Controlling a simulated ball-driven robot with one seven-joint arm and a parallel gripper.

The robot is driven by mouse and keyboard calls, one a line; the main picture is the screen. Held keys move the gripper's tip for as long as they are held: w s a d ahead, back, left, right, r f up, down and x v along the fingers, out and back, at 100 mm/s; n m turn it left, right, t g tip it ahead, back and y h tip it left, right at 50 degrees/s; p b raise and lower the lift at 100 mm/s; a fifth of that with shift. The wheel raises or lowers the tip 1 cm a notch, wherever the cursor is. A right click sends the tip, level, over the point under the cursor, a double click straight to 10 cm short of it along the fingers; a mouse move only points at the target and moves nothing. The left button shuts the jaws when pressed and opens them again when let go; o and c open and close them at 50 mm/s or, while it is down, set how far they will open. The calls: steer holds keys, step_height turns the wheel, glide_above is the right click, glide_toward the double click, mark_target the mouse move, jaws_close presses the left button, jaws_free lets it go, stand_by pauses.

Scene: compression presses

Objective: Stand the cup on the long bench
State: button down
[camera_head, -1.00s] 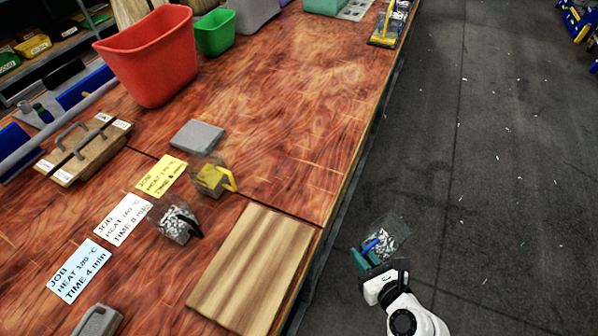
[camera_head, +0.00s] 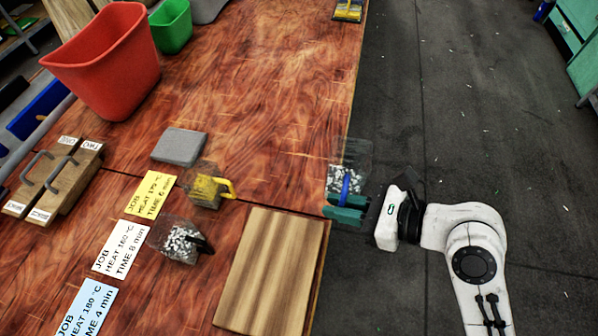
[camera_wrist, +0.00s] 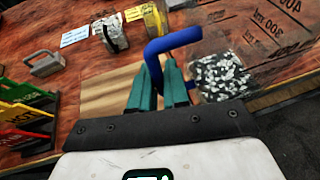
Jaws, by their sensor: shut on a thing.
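The cup (camera_head: 349,157) is clear, with black and white pellets in it and a blue handle. My gripper (camera_head: 346,208) has teal fingers shut on the blue handle. In the head view the cup is upright or nearly so, above or beside the right edge of the long bench (camera_head: 270,100); its exact height over the bench cannot be told. In the wrist view the cup (camera_wrist: 222,75) is right of my gripper (camera_wrist: 160,85), with volume marks on its wall. The bench top is reddish-brown wood.
A wooden board (camera_head: 270,270) lies at the bench's near right edge. Two other cups, one with a yellow handle (camera_head: 208,190) and one with a black handle (camera_head: 180,240), stand left of it. A grey block (camera_head: 180,146) and red bin (camera_head: 105,60) are farther back. The bench right of them is clear.

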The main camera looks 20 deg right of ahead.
steer(key=w+f, duration=0.3)
steer(key=w, duration=0.1)
steer(key=w+a+f, duration=0.1)
steer(key=w+f, duration=0.2)
steer(key=w, duration=0.1)
steer(key=w+a+f+b, duration=0.1)
steer(key=w+f, duration=0.2)
steer(key=w, duration=0.2)
steer(key=shift+w+f, duration=0.25)
steer(key=shift+f, duration=0.1)
steer(key=shift+w+f, duration=0.1)
steer(key=shift+f, duration=1.5)
steer(key=c, duration=1.1)
jaws_free()
steer(key=shift+f, duration=0.1)
steer(key=v, duration=1.2)
